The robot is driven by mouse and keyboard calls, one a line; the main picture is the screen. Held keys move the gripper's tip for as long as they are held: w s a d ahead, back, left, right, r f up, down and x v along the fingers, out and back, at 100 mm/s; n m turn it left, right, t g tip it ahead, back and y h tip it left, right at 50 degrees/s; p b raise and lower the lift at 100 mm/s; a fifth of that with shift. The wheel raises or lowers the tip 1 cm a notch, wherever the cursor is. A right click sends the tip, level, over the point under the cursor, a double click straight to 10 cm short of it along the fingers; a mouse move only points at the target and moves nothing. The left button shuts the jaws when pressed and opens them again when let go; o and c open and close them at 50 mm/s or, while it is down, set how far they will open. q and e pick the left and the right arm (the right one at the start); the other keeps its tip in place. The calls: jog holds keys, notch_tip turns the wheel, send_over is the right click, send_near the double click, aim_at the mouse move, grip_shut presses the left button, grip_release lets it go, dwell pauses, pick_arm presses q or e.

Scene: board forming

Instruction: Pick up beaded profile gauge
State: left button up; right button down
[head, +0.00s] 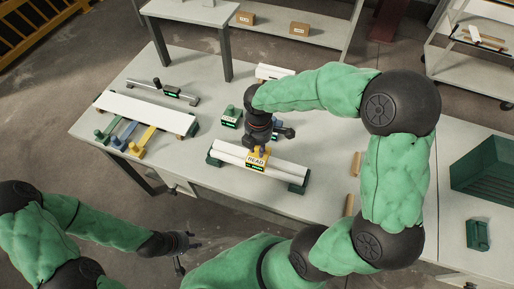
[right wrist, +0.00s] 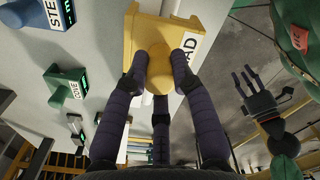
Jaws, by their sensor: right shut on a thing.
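The yellow beaded profile gauge (head: 257,161), lettered BEAD, is at the white moulding (head: 285,170) on its green supports. I cannot tell whether it touches the moulding. My right gripper (head: 259,143) is above it, shut on its rounded knob. In the right wrist view, the fingers of the right gripper (right wrist: 159,75) close around the knob, and the yellow gauge body (right wrist: 150,30) lies beyond them. My left gripper (head: 182,251) is open and empty, off the front of the table; it also shows in the right wrist view (right wrist: 262,92).
The STEP gauge (right wrist: 62,20) and COVE gauge (right wrist: 62,85) stand beside the moulding. A white board (head: 145,112) and several coloured tools (head: 142,141) are at the table's left. A green crate (head: 484,170) stands at the right. A raised shelf (head: 190,12) borders the back.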

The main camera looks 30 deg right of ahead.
jog(key=s+r, duration=0.3)
jog(key=s+r+p, duration=0.1)
jog(key=r, duration=0.1)
jog(key=shift+s+a+r, duration=0.15)
jog(key=shift+a+r, duration=0.05)
jog(key=shift+a, duration=0.05)
jog(key=s+r, duration=0.3)
jog(key=s, duration=0.5)
jog(key=shift+s+a+p, duration=0.25)
jog(key=shift+a+p, duration=0.05)
jog(key=shift+a, duration=0.15)
jog(key=shift+r, duration=0.1)
